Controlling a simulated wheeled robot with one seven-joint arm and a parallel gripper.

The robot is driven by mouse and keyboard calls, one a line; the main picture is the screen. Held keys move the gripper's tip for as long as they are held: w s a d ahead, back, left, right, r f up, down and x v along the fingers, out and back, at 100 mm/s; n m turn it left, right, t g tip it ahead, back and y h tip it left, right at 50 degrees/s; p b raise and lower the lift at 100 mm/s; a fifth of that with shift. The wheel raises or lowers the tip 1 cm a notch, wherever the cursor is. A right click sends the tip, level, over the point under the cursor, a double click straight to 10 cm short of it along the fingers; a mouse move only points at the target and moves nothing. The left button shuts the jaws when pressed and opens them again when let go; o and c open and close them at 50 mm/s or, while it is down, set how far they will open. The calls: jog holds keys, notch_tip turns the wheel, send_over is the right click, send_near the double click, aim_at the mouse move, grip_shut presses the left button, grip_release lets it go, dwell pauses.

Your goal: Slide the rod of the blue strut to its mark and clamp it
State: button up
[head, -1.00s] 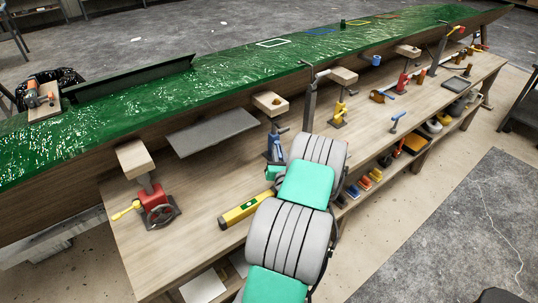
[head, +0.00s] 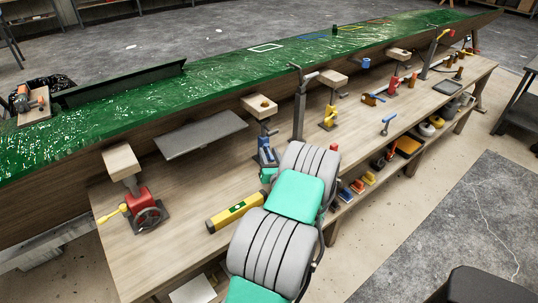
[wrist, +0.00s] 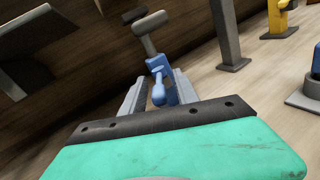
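The blue strut (head: 265,152) stands upright on the bench, with a wooden pad (head: 259,106) above it under the green hull. In the wrist view the blue strut (wrist: 160,68) stands straight ahead, with a grey rod rising from its top and a rounded blue lever or knob facing me. My gripper (wrist: 159,92) is open. Its two pale grey fingers stand apart, with the blue lever showing between them; I cannot tell whether they touch it. In the head view my teal and grey arm hides the lower strut and most of the gripper. The mark is not discernible.
A red strut (head: 144,207) stands at left, a yellow one (head: 328,116) to the right. A grey post (head: 300,108) rises close to the right of the blue strut. A yellow level (head: 234,212) lies on the bench beside my arm. A grey plate (head: 200,135) is at left.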

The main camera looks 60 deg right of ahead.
jog(key=b+v, duration=0.1)
jog(key=v, duration=0.6)
jog(key=shift+s+a, duration=0.2)
jog(key=shift+a, duration=0.15)
